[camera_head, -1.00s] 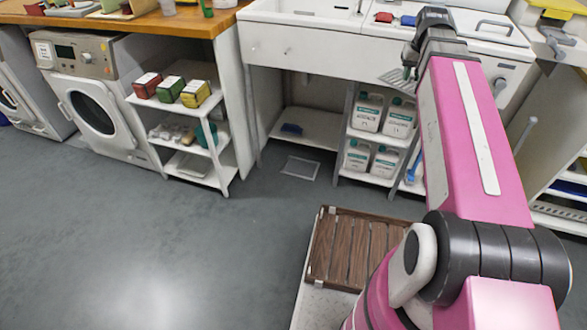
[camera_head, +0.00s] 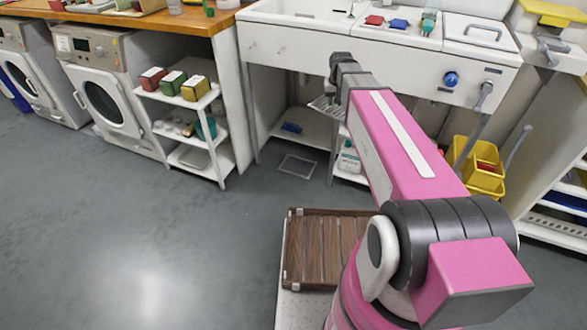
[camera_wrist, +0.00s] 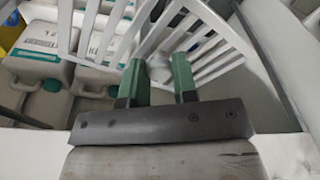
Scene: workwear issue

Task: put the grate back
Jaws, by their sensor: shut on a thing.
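The grate (camera_head: 325,107) is a pale slatted panel, held up in the air in front of the sink unit. In the wrist view the grate (camera_wrist: 205,45) is tilted and fills the upper middle. My gripper (camera_wrist: 160,78) is shut on it, with green fingers at its near edge. In the head view my gripper (camera_head: 337,88) is partly hidden by its own wrist. The floor drain (camera_head: 297,166) is a light square frame with a grey inside, in the floor below and left of the grate, well apart from it.
White jugs (camera_wrist: 40,50) stand on a low shelf under the sink unit (camera_head: 300,45). A small shelf (camera_head: 222,165) stands to the left. A yellow bucket (camera_head: 480,165) stands at right. The floor around the drain is clear.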

